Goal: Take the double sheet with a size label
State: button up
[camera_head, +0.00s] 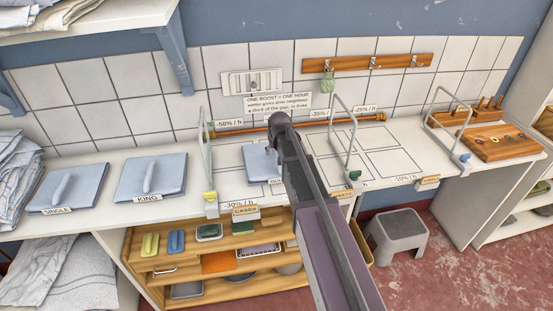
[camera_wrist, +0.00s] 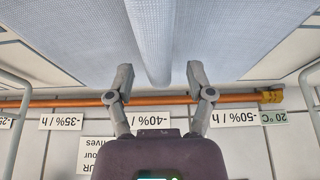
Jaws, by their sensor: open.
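The double sheet (camera_head: 258,163) is a folded pale blue pad with a raised ridge handle. It lies on the counter in the head view, partly hidden by my arm. Its label (camera_head: 277,181) is mostly covered; only its first letters show. In the wrist view a pale blue sheet (camera_wrist: 75,35) fills the top, with its ridge running down the middle. My gripper (camera_wrist: 160,76) is open and empty, its two fingers apart on either side of the ridge's end. I cannot tell whether they touch it. In the head view my arm hides the fingers.
Similar pads labelled SINGLE (camera_head: 68,188) and KING (camera_head: 152,178) lie to the left. Wire dividers (camera_head: 345,140) stand on the counter beside the double sheet's bay. An orange pipe (camera_head: 235,130) runs along the wall behind. Outlined bays on the right are empty. A grey stool (camera_head: 398,232) stands on the floor.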

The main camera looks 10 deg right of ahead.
jog(key=shift+f, duration=0.25)
jog(key=shift+s+r, duration=0.15)
grip_shut()
